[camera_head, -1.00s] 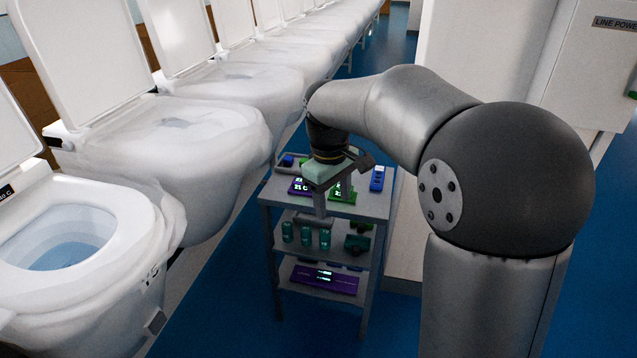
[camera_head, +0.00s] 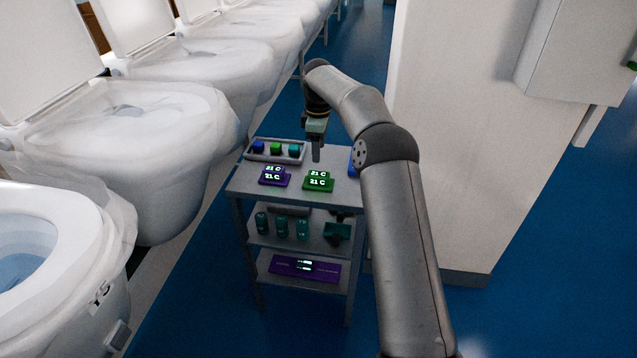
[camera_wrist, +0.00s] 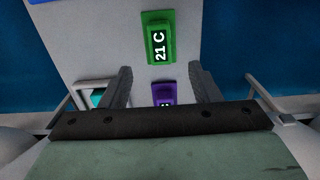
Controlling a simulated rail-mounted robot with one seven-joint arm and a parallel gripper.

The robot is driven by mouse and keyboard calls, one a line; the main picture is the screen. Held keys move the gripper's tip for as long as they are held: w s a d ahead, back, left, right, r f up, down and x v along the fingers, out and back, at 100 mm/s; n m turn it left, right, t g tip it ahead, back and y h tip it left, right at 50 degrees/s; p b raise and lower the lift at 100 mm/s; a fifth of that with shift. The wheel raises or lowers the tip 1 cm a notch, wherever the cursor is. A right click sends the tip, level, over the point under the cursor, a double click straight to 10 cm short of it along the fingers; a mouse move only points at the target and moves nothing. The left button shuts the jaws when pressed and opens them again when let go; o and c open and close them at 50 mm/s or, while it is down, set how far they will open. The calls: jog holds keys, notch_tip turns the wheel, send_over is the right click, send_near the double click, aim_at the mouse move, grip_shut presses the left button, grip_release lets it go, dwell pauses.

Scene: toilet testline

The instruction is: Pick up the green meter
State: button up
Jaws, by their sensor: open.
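The green meter (camera_head: 318,181) lies on the top shelf of a grey cart, its display reading 21 C. In the wrist view the green meter (camera_wrist: 158,40) is ahead of the fingertips, near the top of the picture and roughly centred between them. My gripper (camera_head: 316,155) is above the cart top, behind the green meter in the head view. In the wrist view my gripper (camera_wrist: 160,78) has its two fingers wide apart with nothing held between them. A purple meter (camera_head: 274,176) lies left of the green one, and it also shows between the fingers in the wrist view (camera_wrist: 164,93).
A grey tray (camera_head: 262,157) with blue, green and teal blocks stands at the back of the cart top (camera_head: 243,180). A blue object (camera_head: 352,163) is partly hidden behind my arm at the right. Toilets (camera_head: 150,120) line the left, and a white cabinet (camera_head: 450,130) stands right.

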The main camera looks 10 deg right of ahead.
aim_at(319, 174)
notch_tip(319, 174, down, 10)
jog(key=shift+f+p, duration=0.25)
jog(key=shift+p, duration=0.15)
jog(key=c, duration=1.2)
